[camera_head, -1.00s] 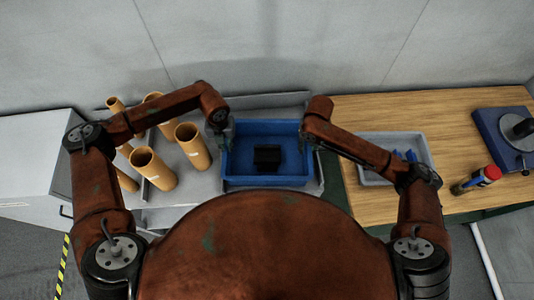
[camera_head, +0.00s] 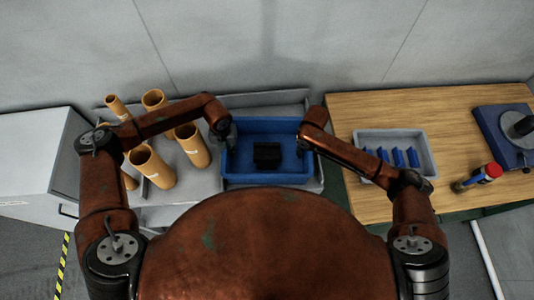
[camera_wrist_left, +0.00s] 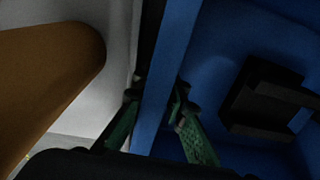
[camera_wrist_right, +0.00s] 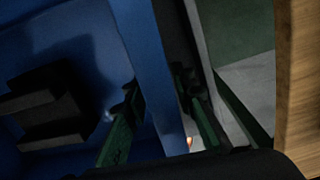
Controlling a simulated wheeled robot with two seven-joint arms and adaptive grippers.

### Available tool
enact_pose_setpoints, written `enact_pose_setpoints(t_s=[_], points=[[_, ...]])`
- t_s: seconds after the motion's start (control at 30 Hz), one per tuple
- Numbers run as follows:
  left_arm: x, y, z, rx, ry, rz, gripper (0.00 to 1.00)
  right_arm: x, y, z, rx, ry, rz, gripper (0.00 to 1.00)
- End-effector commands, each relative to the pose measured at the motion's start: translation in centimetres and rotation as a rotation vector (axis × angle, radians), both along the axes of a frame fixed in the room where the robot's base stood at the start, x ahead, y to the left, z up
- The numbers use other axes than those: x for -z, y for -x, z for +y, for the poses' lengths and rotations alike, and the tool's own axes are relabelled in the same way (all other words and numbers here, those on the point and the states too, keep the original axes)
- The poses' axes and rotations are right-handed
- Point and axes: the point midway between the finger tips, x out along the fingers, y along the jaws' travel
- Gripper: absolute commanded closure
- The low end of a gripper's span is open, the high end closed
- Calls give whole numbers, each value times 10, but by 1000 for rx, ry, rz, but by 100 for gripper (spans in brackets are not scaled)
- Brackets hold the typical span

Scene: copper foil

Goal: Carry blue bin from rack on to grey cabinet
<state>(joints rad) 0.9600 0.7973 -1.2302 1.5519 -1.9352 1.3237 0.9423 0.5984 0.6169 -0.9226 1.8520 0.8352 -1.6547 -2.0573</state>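The blue bin (camera_head: 268,128) sits on the grey rack (camera_head: 198,183) in the middle of the head view, with a black block (camera_head: 267,155) inside. The grey cabinet (camera_head: 28,150) stands at the far left. My left gripper (camera_head: 228,140) is at the bin's left wall, fingers apart on either side of it; the left wrist view shows the wall (camera_wrist_left: 165,80) between the fingers. My right gripper (camera_head: 303,147) straddles the right wall likewise, and the right wrist view shows that wall (camera_wrist_right: 145,60). Both grippers look open, with no clear grip on the walls.
Several orange tubes (camera_head: 151,166) stand on the rack between bin and cabinet. A wooden table (camera_head: 370,108) at right holds a grey tray (camera_head: 392,137) with blue pieces, a red-capped bottle (camera_head: 492,172) and a blue-based device (camera_head: 500,130). A wall is behind.

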Motion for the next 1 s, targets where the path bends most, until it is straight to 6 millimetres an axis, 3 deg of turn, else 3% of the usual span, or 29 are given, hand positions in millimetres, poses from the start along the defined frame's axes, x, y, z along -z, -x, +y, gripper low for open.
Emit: enact_pose_setpoints(t_s=[0.17,0.47,0.67,0.8,1.0], points=[[12,0,0,0,-1,-1,88,13,1,0,0,1,1,76],[14,0,0,0,-1,-1,88,14,0,0,-1,0,0,76],[14,0,0,0,-1,-1,100,14,0,0,0,0,0,89],[14,0,0,0,-1,-1,100,14,0,0,0,0,0,99],[14,0,0,0,-1,-1,100,14,0,0,0,0,0,100]])
